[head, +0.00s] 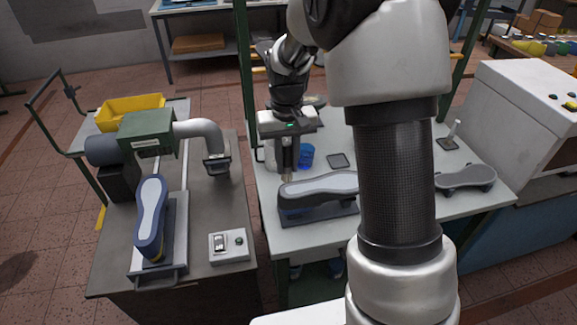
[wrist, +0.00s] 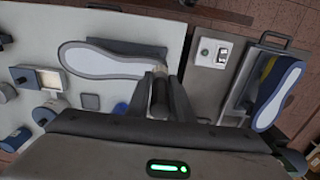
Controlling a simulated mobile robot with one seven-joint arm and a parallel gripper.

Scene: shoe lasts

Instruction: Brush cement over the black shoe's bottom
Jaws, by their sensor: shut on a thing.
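A dark shoe (head: 318,196), bottom up, lies on a low dark stand (head: 345,218) on the grey table, its pale grey bottom facing up. Its colour reads dark navy to black. It also shows in the wrist view (wrist: 105,62). My gripper (head: 288,160) is upright over the shoe's left end, shut on a slim brush (wrist: 160,88). The brush's tip (head: 287,178) points down close to that end; whether it touches is not clear. A bluer shoe (head: 150,215), also bottom up, sits on a rail fixture on the left bench; it shows in the wrist view (wrist: 277,97).
A blue cup (head: 306,155) and a dark square pad (head: 338,160) stand behind the shoe. A grey sole-shaped piece (head: 466,178) lies at right, near a white machine (head: 525,110). A green motor unit (head: 148,135) and switch box (head: 228,245) stand on the left bench.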

